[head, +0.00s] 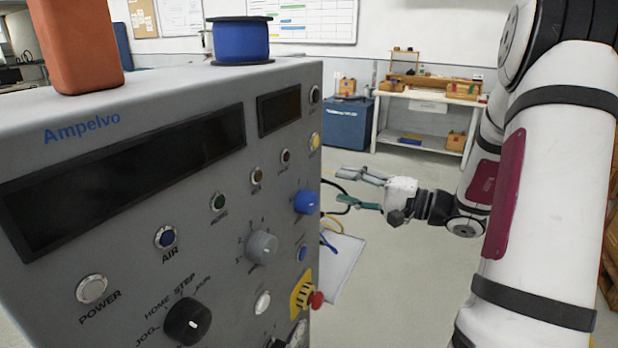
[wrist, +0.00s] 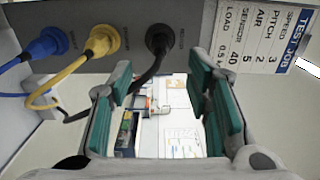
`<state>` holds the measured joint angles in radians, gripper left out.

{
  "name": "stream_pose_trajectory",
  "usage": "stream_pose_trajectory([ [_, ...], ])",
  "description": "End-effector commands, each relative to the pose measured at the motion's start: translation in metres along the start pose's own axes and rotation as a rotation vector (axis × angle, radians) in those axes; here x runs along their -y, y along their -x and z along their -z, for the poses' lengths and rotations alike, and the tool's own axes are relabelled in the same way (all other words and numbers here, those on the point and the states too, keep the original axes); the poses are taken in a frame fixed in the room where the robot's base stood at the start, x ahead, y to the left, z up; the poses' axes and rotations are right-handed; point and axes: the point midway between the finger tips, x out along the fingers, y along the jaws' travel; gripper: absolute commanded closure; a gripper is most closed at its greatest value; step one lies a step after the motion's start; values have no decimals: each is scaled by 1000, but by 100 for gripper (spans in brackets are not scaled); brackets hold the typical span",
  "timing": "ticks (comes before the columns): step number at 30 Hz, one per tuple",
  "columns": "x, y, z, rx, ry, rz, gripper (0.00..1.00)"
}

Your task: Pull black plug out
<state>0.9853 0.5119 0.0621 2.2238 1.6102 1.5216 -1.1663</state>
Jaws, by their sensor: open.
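The black plug (wrist: 159,38) sits in a socket on the grey panel at the top of the wrist view, and its black cable (wrist: 148,75) runs down and left behind my gripper's left finger. My gripper (wrist: 168,105) is open and empty, its green-padded fingers apart, with the plug ahead of the gap between them and not gripped. In the head view my gripper (head: 362,188) is just right of the grey machine box, with a black cable (head: 340,190) near its fingers. The plug itself is hidden in the head view.
A yellow plug (wrist: 102,42) and a blue plug (wrist: 45,45) sit left of the black one, with their cables close by. A label (wrist: 240,37) is on the panel's right. The control box (head: 160,180) fills the head view's left; open floor (head: 415,270) lies below my gripper.

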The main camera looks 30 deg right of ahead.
Motion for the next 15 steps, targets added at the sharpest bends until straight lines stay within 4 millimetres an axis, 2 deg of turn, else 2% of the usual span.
stream_pose_trajectory([
  [5,-1,-12,0,3,0,-1,55],
  [15,-2,-58,0,3,2,0,55],
])
